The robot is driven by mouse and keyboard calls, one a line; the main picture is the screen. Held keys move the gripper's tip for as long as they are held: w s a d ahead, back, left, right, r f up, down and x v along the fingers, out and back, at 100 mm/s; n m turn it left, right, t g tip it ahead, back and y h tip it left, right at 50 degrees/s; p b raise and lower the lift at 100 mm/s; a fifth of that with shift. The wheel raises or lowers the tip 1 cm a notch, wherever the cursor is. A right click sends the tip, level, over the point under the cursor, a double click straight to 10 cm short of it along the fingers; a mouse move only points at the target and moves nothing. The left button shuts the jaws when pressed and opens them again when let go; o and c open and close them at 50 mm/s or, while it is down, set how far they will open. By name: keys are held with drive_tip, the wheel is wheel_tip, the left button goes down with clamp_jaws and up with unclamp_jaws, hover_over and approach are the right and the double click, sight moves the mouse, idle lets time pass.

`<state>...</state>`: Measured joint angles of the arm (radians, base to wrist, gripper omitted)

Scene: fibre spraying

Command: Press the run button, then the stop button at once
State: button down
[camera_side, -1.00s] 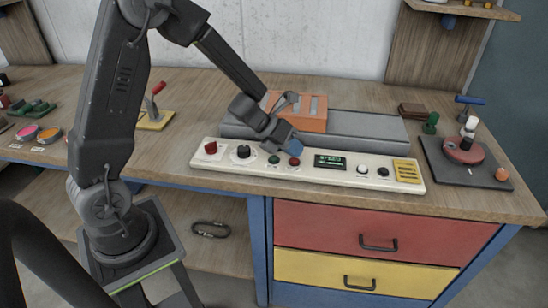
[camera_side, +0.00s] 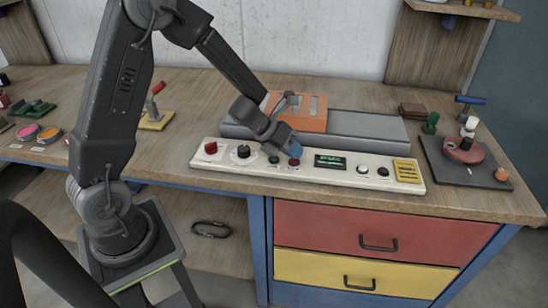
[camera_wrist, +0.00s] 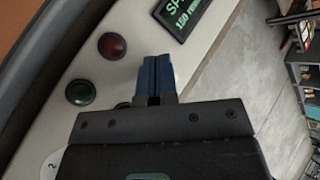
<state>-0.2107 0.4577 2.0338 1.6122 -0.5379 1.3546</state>
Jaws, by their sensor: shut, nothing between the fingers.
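The white control panel (camera_side: 225,165) lies along the front of the bench. Its green button (camera_side: 273,160) and red button (camera_side: 294,162) sit side by side left of the small display (camera_side: 330,162). In the wrist view the green button (camera_wrist: 80,92) and the red button (camera_wrist: 112,46) both show uncovered. My gripper (camera_side: 295,150) has blue fingertips, shut and empty, close above the panel by the red button. In the wrist view the fingertips (camera_wrist: 155,65) are beside the red button, on its display side. I cannot tell whether they touch the panel.
A grey conveyor (camera_side: 370,128) with an orange block (camera_side: 310,115) stands right behind the panel. A red knob (camera_side: 210,148) and a black dial (camera_side: 242,152) are at the panel's left. White and black knobs and a yellow label (camera_side: 407,171) are at its right.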

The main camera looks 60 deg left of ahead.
drive_tip(key=shift+f, duration=0.2)
idle(0.4)
drive_tip(key=shift+r, duration=0.85)
drive_tip(key=shift+r, duration=2.55)
